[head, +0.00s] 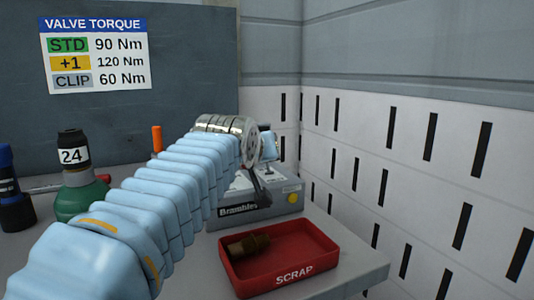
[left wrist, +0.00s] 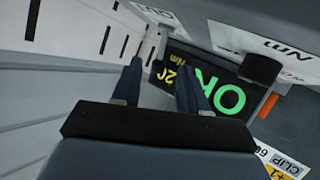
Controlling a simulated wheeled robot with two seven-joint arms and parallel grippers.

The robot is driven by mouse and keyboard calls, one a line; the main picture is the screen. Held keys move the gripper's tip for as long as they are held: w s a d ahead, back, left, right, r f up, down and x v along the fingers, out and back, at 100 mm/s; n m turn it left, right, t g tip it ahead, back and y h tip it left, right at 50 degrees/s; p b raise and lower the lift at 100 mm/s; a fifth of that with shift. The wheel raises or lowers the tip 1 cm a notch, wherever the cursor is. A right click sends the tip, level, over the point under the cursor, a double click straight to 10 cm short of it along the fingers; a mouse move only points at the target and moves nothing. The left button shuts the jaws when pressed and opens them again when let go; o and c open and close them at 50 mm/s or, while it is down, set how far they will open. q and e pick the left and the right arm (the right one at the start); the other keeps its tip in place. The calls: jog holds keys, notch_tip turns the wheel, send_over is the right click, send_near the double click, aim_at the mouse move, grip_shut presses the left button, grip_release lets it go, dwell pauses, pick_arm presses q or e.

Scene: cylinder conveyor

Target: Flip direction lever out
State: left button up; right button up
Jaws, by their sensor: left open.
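The grey device (head: 255,207) marked "Brambles" stands at the back of the bench, with a yellow round spot on its front. My left arm reaches over it from the left. My left gripper (head: 260,188) points down at the device and hides much of its top. In the left wrist view the gripper (left wrist: 160,72) is open, with nothing seen between its fingers. Beyond them is a dark display (left wrist: 205,75) with green "OK" and yellow text. A dark stub (left wrist: 262,68), possibly the direction lever, stands right of the fingers, apart from them. My right gripper is not in view.
A red SCRAP tray (head: 325,262) holding a brownish fitting (head: 249,245) lies in front of the device. A green-based item marked 24 (head: 75,180) and a dark blue cylinder (head: 12,190) stand at left. A slotted wall (head: 400,170) closes off the right.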

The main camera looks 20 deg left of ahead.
aim_at(269, 169)
pick_arm(q)
jog(key=p+x, duration=0.1)
jog(key=x, duration=0.5)
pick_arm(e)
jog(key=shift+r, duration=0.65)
pick_arm(q)
grip_shut()
jog(key=b, duration=0.2)
jog(key=f+t+y+b, duration=0.1)
jog(key=b, duration=0.2)
jog(key=shift+s+d+m, duration=0.25)
jog(key=shift+m, duration=0.15)
jog(key=t+b, duration=0.1)
jog(key=b, duration=0.1)
jog(key=m+t+b, duration=0.1)
jog(key=b, duration=0.1)
jog(key=t+y+b, duration=0.1)
jog(key=b, duration=0.1)
jog(key=shift+s+d+r+m, duration=0.3)
jog(key=shift+d, duration=0.05)
jog(key=shift+d+r+b, duration=0.1)
jog(key=shift+r+b, duration=0.1)
jog(key=shift+b, duration=0.1)
jog(key=shift+s+r, duration=0.1)
jog(key=shift+r, duration=0.05)
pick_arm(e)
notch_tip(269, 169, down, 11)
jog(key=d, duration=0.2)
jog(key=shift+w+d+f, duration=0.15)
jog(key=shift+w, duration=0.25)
